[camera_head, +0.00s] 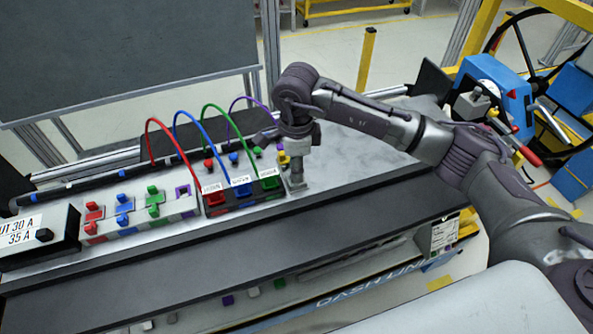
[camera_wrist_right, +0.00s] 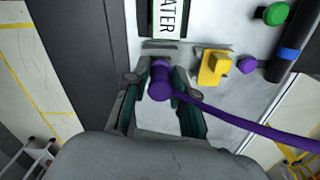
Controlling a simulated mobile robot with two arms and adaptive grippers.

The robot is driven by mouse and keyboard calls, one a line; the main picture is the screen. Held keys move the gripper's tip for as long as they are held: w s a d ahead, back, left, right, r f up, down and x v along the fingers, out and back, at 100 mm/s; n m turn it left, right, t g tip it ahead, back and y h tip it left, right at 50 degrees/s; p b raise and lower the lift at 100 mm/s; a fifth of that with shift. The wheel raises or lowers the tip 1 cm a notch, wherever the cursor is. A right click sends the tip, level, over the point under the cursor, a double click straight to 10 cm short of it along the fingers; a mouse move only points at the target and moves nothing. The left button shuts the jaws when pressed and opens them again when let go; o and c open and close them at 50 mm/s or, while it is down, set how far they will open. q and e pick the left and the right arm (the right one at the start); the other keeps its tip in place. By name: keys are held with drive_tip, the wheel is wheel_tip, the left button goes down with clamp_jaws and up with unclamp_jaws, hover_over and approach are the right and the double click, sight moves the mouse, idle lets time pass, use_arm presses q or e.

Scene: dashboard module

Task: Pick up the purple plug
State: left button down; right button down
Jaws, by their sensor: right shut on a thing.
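The purple plug (camera_wrist_right: 159,82) is between the two fingers of my right gripper (camera_wrist_right: 156,92) in the right wrist view, and the gripper is shut on it. Its purple cable (camera_wrist_right: 250,125) runs off to the lower right there. In the head view, my right gripper (camera_head: 297,184) points down at the right end of the row of plugs and hides the purple plug. The purple cable (camera_head: 232,108) arches up behind the other cables. Whether the plug is seated or lifted is hard to tell. My left gripper is not in view.
Red (camera_head: 215,197), blue (camera_head: 242,190) and green (camera_head: 269,182) plugs with arched cables stand left of the gripper. A yellow switch (camera_wrist_right: 212,68) is close beside the purple plug. A black display box (camera_head: 42,238) stands far left. The panel right of the gripper is bare.

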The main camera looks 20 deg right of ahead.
wheel_tip(320, 180, up, 2)
drive_tip(key=shift+r+b, duration=0.25)
drive_tip(key=shift+b, duration=0.6)
drive_tip(key=s+d+r+b, duration=0.4)
drive_tip(key=s+d+r, duration=0.3)
drive_tip(key=s, duration=0.2)
drive_tip(key=shift+s+r, duration=0.25)
drive_tip(key=shift+f+b, duration=0.65)
drive_tip(key=shift+b, duration=0.05)
